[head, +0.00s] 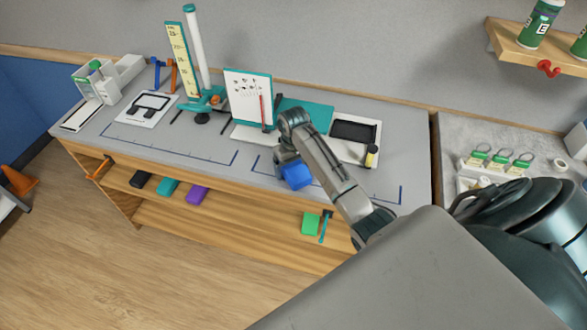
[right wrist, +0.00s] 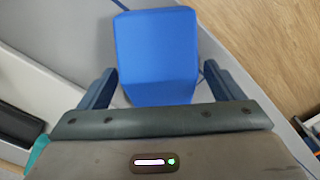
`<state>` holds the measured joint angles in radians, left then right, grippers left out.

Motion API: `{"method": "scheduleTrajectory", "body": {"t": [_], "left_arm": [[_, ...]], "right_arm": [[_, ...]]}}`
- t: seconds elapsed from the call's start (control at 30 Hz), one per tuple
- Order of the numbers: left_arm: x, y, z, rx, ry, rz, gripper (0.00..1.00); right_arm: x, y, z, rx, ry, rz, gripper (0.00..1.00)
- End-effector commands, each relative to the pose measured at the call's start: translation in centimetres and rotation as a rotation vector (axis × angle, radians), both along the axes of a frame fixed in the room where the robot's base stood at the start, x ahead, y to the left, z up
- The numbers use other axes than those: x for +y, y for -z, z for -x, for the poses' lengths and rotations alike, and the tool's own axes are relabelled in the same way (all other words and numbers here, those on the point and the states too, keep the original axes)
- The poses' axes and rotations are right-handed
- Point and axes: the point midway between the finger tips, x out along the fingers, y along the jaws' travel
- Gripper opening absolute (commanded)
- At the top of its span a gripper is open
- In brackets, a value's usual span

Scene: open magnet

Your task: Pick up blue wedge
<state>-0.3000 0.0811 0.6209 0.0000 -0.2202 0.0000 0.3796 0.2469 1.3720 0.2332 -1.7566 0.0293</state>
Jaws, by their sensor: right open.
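The blue wedge (head: 296,175) is at the front edge of the grey worktop in the head view, just below my right gripper (head: 284,158). In the right wrist view the blue wedge (right wrist: 157,55) fills the space between and beyond the two fingers of my right gripper (right wrist: 158,88). The fingers are apart, one on each side of the wedge, with a gap visible at the left. My left gripper is not in view.
The worktop (head: 205,145) holds a white card stand (head: 248,98), a tall tube stand (head: 196,50) and a black tray (head: 354,131). Purple (head: 197,194) and green (head: 310,223) blocks lie on the shelf below. A grey counter (head: 460,135) with tagged items stands at right.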

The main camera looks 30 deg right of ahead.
Motion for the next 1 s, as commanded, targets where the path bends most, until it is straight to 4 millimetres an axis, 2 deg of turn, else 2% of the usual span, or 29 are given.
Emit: {"method": "scheduleTrajectory", "body": {"t": [0.07,0.3,0.4,0.73,0.87,0.97,1.0], "left_arm": [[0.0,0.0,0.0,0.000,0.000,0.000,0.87],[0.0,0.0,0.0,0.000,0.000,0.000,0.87],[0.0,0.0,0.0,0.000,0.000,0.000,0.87],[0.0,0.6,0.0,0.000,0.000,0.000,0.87],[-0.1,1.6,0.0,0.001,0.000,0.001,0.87],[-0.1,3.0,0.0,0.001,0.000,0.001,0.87],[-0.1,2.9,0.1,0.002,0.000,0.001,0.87]], "right_arm": [[0.0,0.0,0.0,0.000,0.000,0.000,0.87],[0.0,0.0,0.0,0.000,0.000,0.000,0.42],[0.0,0.0,0.0,0.000,0.000,0.000,0.36],[0.0,-0.5,-0.1,-0.002,0.001,0.000,0.35],[0.0,-1.6,0.0,-0.003,0.000,0.001,0.35],[0.0,-3.3,-0.1,-0.006,-0.001,0.001,0.35],[0.4,-3.2,0.9,-0.001,-0.002,0.000,0.35]]}}
